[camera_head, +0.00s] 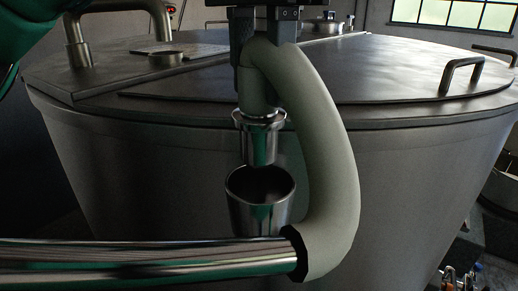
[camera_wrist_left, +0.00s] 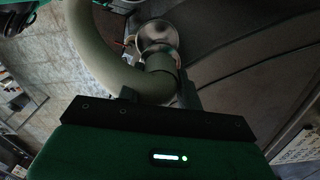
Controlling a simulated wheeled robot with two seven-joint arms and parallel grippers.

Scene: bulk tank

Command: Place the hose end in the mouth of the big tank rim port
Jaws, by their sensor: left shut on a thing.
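My left gripper (camera_head: 262,72) comes down from the top of the head view and is shut on the pale grey-green hose (camera_head: 325,140) near its end. The hose end (camera_head: 260,138) is a shiny metal fitting that points down. Just below it stands a flared metal cup with an open mouth (camera_head: 258,210), in front of the big tank's wall; I take it for the rim port. The fitting's lower edge is over the back of the mouth; whether it is inside cannot be told. In the left wrist view the hose (camera_wrist_left: 92,45) curves beside the metal cup (camera_wrist_left: 158,36). My right gripper is not in view.
A chrome pipe (camera_head: 150,262) crosses the lower left and meets the hose's other end. Clutter lies on the floor at lower right.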

